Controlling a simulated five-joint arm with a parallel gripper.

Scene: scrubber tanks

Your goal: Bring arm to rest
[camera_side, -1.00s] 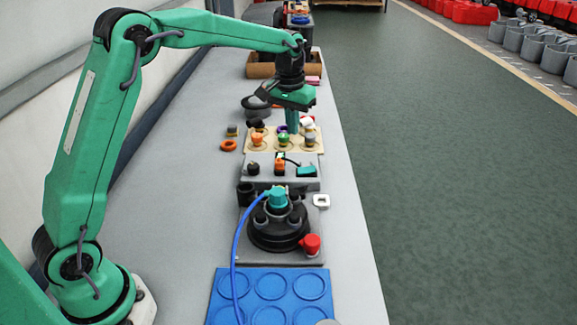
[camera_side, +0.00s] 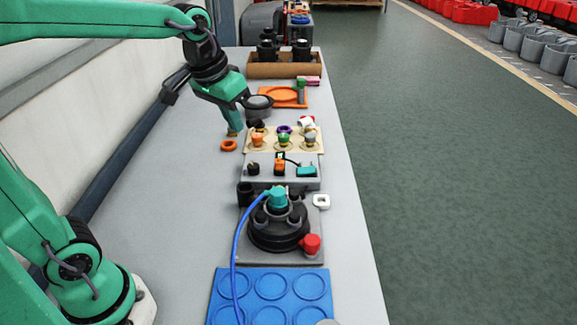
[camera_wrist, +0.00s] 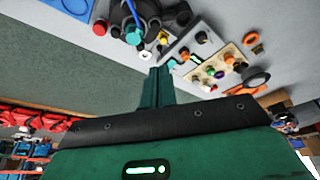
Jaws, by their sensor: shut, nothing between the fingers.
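My gripper (camera_side: 233,131) is shut and empty. In the side view it hangs tilted above the left part of the grey bench (camera_side: 165,215), close to an orange ring (camera_side: 229,145); I cannot tell its exact height. My shut fingers also show in the wrist view (camera_wrist: 157,75), pointing up the picture. No object is held.
A beige board (camera_side: 248,140) with several coloured caps lies right of my gripper. Nearer are a grey plate with small parts (camera_side: 245,177), a black round unit (camera_side: 278,238) with a blue hose, and a blue mat (camera_side: 219,305). A brown box (camera_side: 285,71) stands behind. The bench's left side is clear.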

